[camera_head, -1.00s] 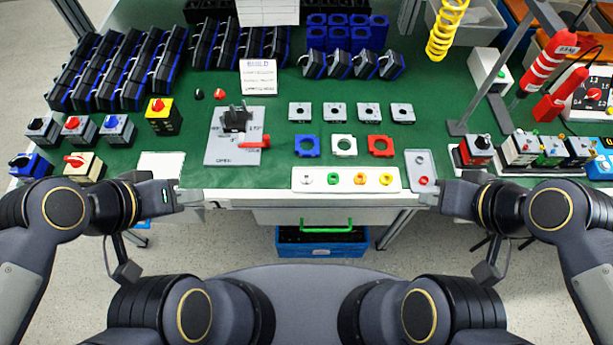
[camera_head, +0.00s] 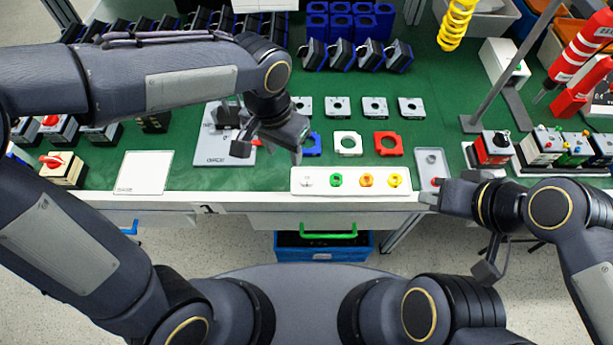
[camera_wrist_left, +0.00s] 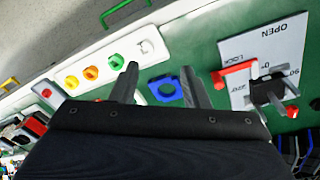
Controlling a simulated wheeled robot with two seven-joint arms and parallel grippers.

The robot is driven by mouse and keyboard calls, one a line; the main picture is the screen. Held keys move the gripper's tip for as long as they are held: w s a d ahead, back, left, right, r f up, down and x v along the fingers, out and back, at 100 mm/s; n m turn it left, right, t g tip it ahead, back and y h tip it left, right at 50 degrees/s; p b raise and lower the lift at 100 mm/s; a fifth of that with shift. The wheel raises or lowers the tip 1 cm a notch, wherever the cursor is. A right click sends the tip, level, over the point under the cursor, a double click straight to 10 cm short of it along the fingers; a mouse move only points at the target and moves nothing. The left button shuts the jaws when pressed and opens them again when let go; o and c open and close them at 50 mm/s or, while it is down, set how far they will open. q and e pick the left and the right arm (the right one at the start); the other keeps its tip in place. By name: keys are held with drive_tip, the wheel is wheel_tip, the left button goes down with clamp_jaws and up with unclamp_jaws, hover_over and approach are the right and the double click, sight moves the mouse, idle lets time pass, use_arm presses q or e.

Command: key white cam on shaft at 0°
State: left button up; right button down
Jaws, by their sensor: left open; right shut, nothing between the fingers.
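The small white cam (camera_head: 307,181) sits at the left end of a white strip tray (camera_head: 350,190), beside green, orange and yellow cams. It also shows in the left wrist view (camera_wrist_left: 146,46). The fixture (camera_head: 218,152) is a grey plate with a black centre part, mostly hidden by my left arm. The left wrist view shows its black centre (camera_wrist_left: 268,92), red lever (camera_wrist_left: 233,74) and angle marks; I cannot make out the shaft itself. My left gripper (camera_head: 270,152) is open and empty above the bench, between fixture and tray. My right gripper (camera_head: 437,192) is shut and empty at the front edge.
Blue (camera_head: 311,146), white (camera_head: 348,143) and red (camera_head: 388,143) ring plates lie behind the tray, with grey plates behind them. A small grey tray (camera_head: 432,165) stands near my right gripper. A white sheet (camera_head: 143,172) lies front left.

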use_arm(q)
drive_tip(key=m+y, duration=0.1)
approach(307, 175)
drive_tip(key=f, duration=0.5)
drive_tip(key=f+b, duration=0.1)
drive_tip(key=f, duration=0.2)
drive_tip(key=shift+s+f, duration=0.2)
drive_tip(key=shift+s, duration=0.15)
drive_tip(key=shift+c, duration=0.4)
drive_tip(key=c, duration=0.6)
